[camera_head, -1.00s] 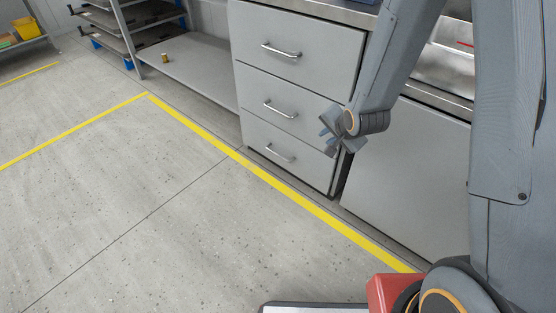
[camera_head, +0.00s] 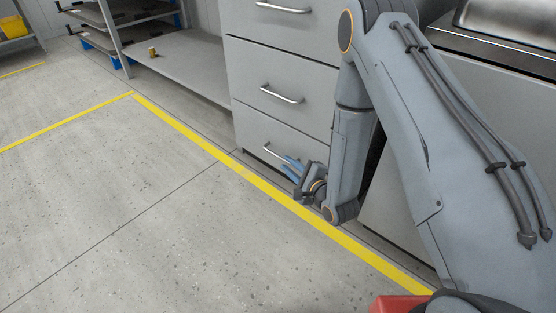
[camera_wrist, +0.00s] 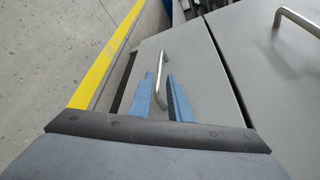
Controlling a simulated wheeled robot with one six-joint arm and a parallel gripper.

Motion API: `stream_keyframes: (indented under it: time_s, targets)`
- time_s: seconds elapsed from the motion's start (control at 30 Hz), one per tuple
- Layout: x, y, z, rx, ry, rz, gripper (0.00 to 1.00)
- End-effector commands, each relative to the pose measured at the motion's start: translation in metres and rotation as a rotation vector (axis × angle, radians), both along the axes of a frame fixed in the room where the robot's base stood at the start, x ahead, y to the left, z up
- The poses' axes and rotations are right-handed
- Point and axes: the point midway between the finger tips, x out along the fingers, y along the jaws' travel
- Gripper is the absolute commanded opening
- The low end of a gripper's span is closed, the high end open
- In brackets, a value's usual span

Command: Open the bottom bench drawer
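The bottom bench drawer (camera_head: 252,134) is the lowest grey front in the bench and looks shut, flush with those above. Its silver bar handle (camera_head: 268,150) is partly hidden by my gripper in the head view. My gripper (camera_head: 288,163) is at the right part of this handle, with its blue fingers pointing at the drawer front. In the wrist view the handle (camera_wrist: 164,62) runs between the two spread fingertips of my gripper (camera_wrist: 160,78). The fingers are apart, with gaps to the bar. I cannot tell whether either finger touches it.
The middle drawer (camera_head: 250,75) with its handle (camera_head: 282,94) is just above, and a top drawer (camera_head: 255,35) above that. A yellow floor line (camera_head: 195,137) runs along the bench. A low shelf (camera_head: 185,68) stands at left. The floor in front is clear.

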Motion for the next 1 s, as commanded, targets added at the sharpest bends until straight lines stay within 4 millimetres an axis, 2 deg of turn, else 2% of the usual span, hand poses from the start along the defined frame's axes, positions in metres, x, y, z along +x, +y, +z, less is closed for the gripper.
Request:
stream_keyframes:
  time_s: [0.17, 0.6, 1.0]
  targets:
    - [0.005, 0.005, -0.006, 0.024, -0.001, 0.001, 0.17]
    - [0.055, 0.038, -0.019, 0.022, -0.002, 0.001, 0.17]
    - [0.064, 0.043, -0.02, 0.021, 0.001, -0.001, 0.17]
